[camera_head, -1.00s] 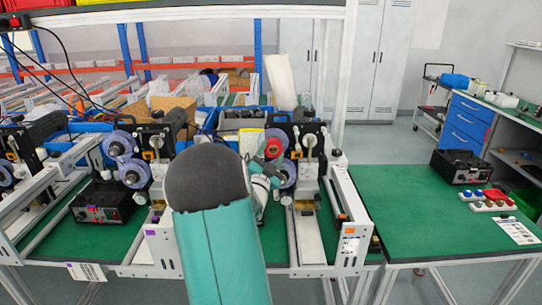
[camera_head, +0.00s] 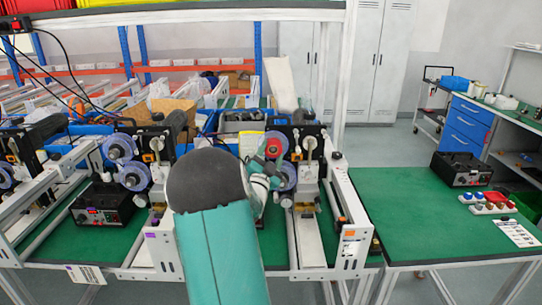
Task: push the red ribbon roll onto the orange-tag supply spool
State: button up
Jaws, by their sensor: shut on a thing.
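The red ribbon roll (camera_head: 273,148) shows as a small red disc at the upper spool position of the right-hand coder machine. My gripper (camera_head: 264,164) is beside it, shut on the roll. My own arm fills the lower middle of the view and hides most of the gripper and part of the machine. A pale translucent reel (camera_head: 287,176) sits just below the red roll. Whether the roll is around the spool or only in front of it cannot be told. No orange tag can be made out on the spool.
A second coder machine with two translucent reels (camera_head: 120,147) stands to the left. A black control box (camera_head: 103,205) is below it.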

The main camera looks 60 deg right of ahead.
jog(key=shift+d, duration=0.15)
jog(key=o, duration=1)
jog(key=shift+w, duration=0.1)
jog(key=v, duration=1.3)
jog(key=shift+a, duration=0.4)
